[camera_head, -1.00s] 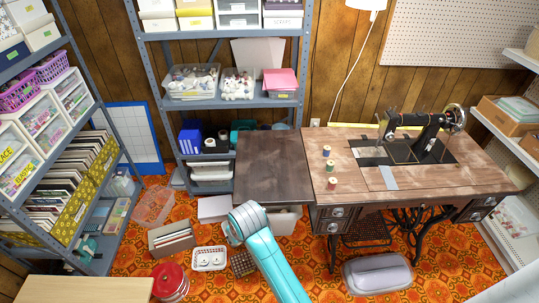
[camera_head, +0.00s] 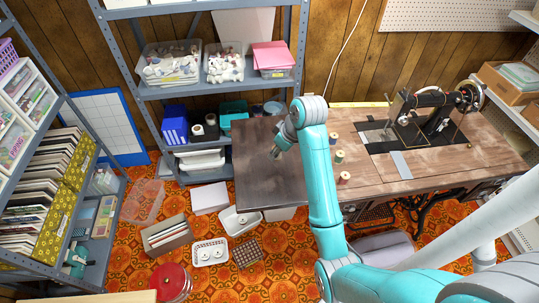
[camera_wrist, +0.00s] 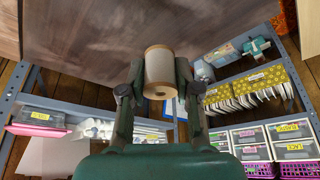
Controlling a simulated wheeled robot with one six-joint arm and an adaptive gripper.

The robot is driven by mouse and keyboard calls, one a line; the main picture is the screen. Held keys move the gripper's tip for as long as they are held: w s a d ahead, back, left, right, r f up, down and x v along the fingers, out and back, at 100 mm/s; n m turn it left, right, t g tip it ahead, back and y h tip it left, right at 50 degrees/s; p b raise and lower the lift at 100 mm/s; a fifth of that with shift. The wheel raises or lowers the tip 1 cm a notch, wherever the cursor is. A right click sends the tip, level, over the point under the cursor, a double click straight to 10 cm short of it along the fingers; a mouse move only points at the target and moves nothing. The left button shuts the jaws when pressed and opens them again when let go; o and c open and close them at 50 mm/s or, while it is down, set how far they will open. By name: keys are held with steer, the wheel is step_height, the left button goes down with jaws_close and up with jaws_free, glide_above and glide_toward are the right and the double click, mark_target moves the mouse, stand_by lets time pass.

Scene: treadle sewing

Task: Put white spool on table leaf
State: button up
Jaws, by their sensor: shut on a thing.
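In the head view my gripper (camera_head: 278,150) is over the dark wooden table leaf (camera_head: 262,187), at the left of the sewing table. The spool is not clearly visible there. In the wrist view the leaf (camera_wrist: 90,35) fills the upper part. I cannot tell whether the spool touches the leaf.
Several coloured spools, including a red one (camera_head: 344,178), stand on the sewing table (camera_head: 400,178) right of the leaf. The black sewing machine (camera_head: 432,98) is farther right. A metal shelf (camera_head: 215,92) stands behind the leaf. The leaf's front left is bare.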

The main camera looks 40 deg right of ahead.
mark_target(273, 172)
step_height(273, 172, down, 9)
steer(key=shift+f, duration=0.1)
stand_by(0.4)
steer(key=o, duration=0.8)
